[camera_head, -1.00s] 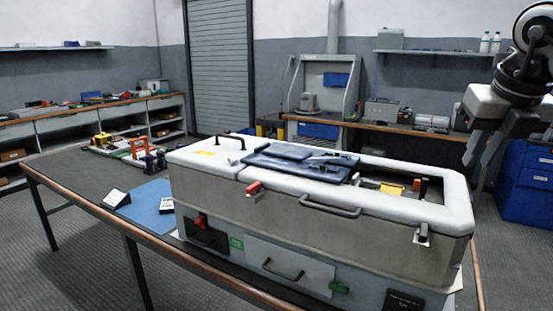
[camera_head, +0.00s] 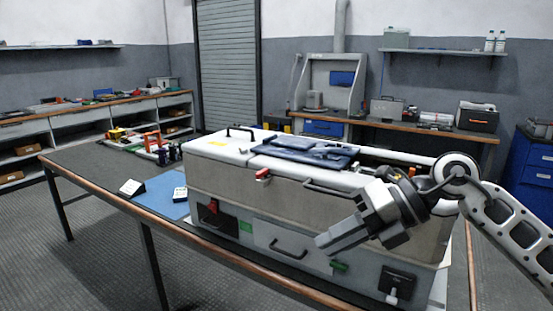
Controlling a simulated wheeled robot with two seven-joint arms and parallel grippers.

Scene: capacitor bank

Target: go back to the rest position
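My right gripper (camera_head: 325,244) hangs in front of the large grey and white capacitor bank cabinet (camera_head: 220,175), pointing down and to the left. Its arm comes in from the right edge. I see it mostly from the side, so the gap between its fingers does not show clearly. I see nothing held in it. It covers part of the cabinet's front and right end; I cannot tell whether it touches them. My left gripper is not in view.
The cabinet stands on a dark workbench (camera_head: 88,175) with a wooden edge. A dark blue tray (camera_head: 290,152) lies on the cabinet's top, beside its opening. A blue mat (camera_head: 160,197) lies left of the cabinet. Blue drawers (camera_head: 535,175) stand at the far right. Floor is clear at front left.

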